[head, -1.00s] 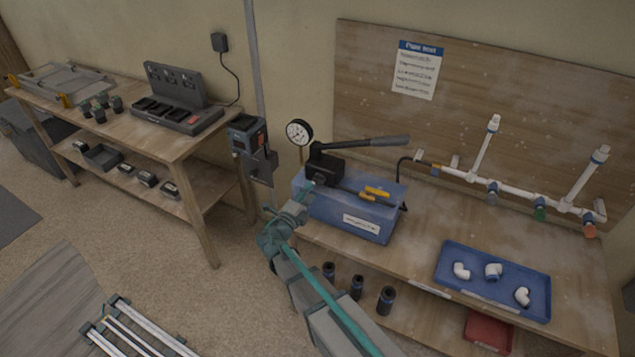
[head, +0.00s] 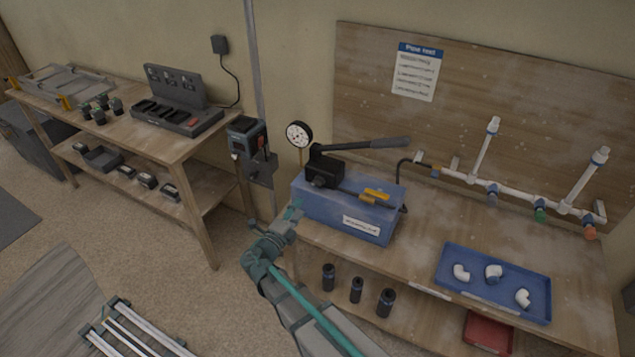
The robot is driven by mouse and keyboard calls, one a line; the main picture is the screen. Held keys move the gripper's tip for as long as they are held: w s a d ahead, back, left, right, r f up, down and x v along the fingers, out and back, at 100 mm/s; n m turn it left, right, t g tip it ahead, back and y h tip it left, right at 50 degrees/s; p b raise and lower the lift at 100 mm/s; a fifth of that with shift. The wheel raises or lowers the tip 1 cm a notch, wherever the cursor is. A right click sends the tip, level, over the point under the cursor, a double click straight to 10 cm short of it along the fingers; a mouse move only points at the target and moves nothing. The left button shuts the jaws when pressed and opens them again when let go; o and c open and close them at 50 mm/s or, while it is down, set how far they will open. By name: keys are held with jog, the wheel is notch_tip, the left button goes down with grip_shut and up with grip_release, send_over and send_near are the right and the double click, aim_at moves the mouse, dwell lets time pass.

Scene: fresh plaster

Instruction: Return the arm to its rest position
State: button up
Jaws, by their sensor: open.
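My arm reaches up from the bottom edge of the head view, in front of the left end of the right-hand workbench (head: 430,303). My gripper (head: 292,210) is at its far end, small in the picture, close in front of the left side of the blue pump box (head: 345,211). Its fingers are hard to make out, and nothing shows held in them. I cannot tell whether it touches the box. The box carries a dark pump with a long lever and a round gauge (head: 299,134).
A blue tray (head: 480,294) with white elbow fittings lies on the bench. White pipework (head: 476,182) runs along the back board. Black cylinders (head: 356,290) stand on the lower shelf. A left bench (head: 165,143) holds a charger. Floor between is open.

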jog(key=s+d+f+m+g+b, duration=0.1)
jog(key=s+d+f+m+g, duration=0.55)
jog(key=f+m, duration=0.6)
jog(key=s+d+f+m+g+b, duration=0.1)
jog(key=s+d+f+m+g, duration=0.55)
jog(key=m, duration=0.85)
jog(key=s+d+f+m+g+y+b, duration=0.2)
jog(key=s+f+m, duration=0.5)
jog(key=s, duration=0.4)
jog(key=s+d+f+m+g+y+b, duration=0.3)
jog(key=s+d+f+m, duration=0.3)
jog(key=s+f, duration=0.3)
jog(key=s+d+f+m+g+y+b, duration=0.2)
jog(key=s+f+m, duration=0.6)
jog(key=s, duration=0.6)
jog(key=d+g+b, duration=0.1)
jog(key=d+g, duration=0.1)
jog(key=g, duration=0.1)
jog(key=shift+d+f+m+y, duration=0.3)
jog(key=shift+d+m, duration=0.05)
jog(key=shift+d, duration=0.05)
